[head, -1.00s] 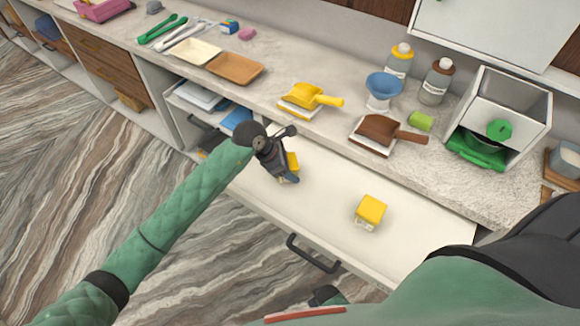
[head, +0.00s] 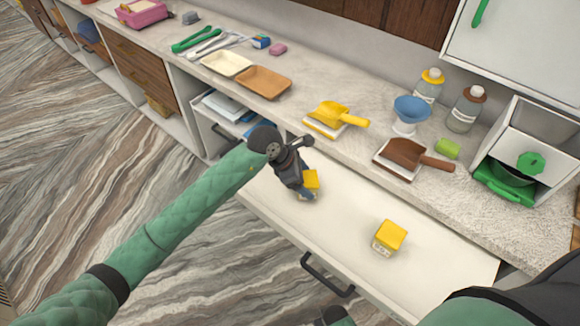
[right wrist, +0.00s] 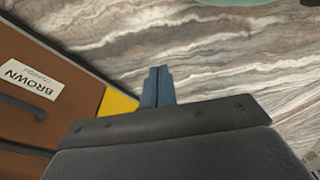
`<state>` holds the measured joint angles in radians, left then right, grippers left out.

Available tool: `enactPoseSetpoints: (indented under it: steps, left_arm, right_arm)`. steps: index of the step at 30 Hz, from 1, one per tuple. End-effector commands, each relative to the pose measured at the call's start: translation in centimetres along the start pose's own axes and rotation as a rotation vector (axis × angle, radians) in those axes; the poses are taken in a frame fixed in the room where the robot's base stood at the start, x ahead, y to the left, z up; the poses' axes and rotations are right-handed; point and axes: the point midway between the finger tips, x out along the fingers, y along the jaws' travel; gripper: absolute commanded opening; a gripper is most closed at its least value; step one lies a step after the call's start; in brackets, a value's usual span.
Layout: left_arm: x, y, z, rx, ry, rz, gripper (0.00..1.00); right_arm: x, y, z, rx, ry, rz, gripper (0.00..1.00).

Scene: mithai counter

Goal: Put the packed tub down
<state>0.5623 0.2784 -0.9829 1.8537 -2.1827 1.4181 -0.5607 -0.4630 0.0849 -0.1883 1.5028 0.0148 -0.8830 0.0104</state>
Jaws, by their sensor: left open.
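Two small tubs with yellow lids are over the open white drawer (head: 350,230) in the head view. One tub (head: 390,237) stands alone on the drawer floor, towards the right. The other tub (head: 311,180) is at my left gripper (head: 305,190), and the fingers partly hide it. My left gripper is open around or beside this tub; I cannot tell whether the fingers touch it. The tub looks upright and low at the drawer floor. In the right wrist view my right gripper (right wrist: 157,87) has its blue fingers together, with nothing seen between them.
The counter behind holds a yellow scoop (head: 340,115), a brown scoop (head: 420,157), a blue bowl (head: 411,108) and two bottles. A white box with a green tray (head: 503,185) stands at right. The drawer floor between the tubs is clear. A brown panel labelled BROWN (right wrist: 28,80) is near my right gripper.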

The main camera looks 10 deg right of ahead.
Motion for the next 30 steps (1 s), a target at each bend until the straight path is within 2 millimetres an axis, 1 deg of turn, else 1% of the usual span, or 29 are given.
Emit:
enactPoseSetpoints:
  steps: [1,9,12,15,21,30]
  left_arm:
    - [-0.8,0.2,-0.3,0.001,0.002,0.004,0.81]
    - [-5.6,0.1,-0.2,0.003,0.001,0.004,0.81]
    - [-6.9,0.1,-0.2,0.001,0.002,0.002,0.81]
    - [-7.8,0.1,-0.1,0.001,0.001,0.001,0.81]
    - [-8.6,0.0,0.0,0.000,0.001,0.001,0.81]
    - [-8.7,0.0,0.0,0.000,0.001,0.000,0.81]
  right_arm:
    - [-0.3,-0.1,-0.2,0.001,-0.001,-0.002,0.00]
    - [-4.2,-0.9,-1.3,0.009,-0.023,-0.015,0.00]
    - [-5.6,-1.1,-2.0,0.009,-0.024,-0.018,0.00]
    - [-6.6,-1.2,-2.5,0.010,-0.024,-0.020,0.00]
    - [-7.5,-1.4,-2.9,0.010,-0.025,-0.022,0.00]
    - [-7.5,-1.4,-2.9,0.010,-0.025,-0.022,0.00]
